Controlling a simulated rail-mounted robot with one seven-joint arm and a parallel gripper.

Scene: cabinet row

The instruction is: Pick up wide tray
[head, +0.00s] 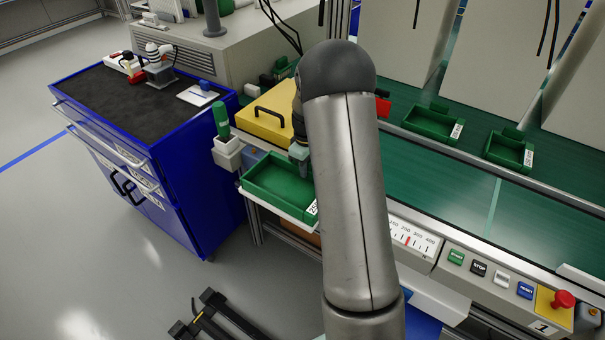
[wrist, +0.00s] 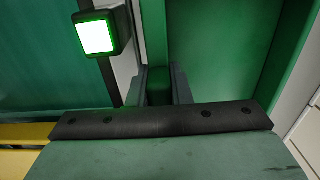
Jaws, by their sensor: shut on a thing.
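A wide green tray (head: 268,181) sits at the left end of the conveyor, beside my arm. Its right part is hidden behind my arm. My gripper (head: 299,156) is at the tray's back edge, mostly hidden by the arm in the head view. In the wrist view, my gripper (wrist: 159,88) is shut on a narrow green part of the tray (wrist: 215,45), which looks like its tab or handle. The tray's green floor and side wall fill the upper right of that view.
A yellow box with a black handle (head: 262,122) stands just behind the wide tray. A blue cabinet (head: 185,165) stands left.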

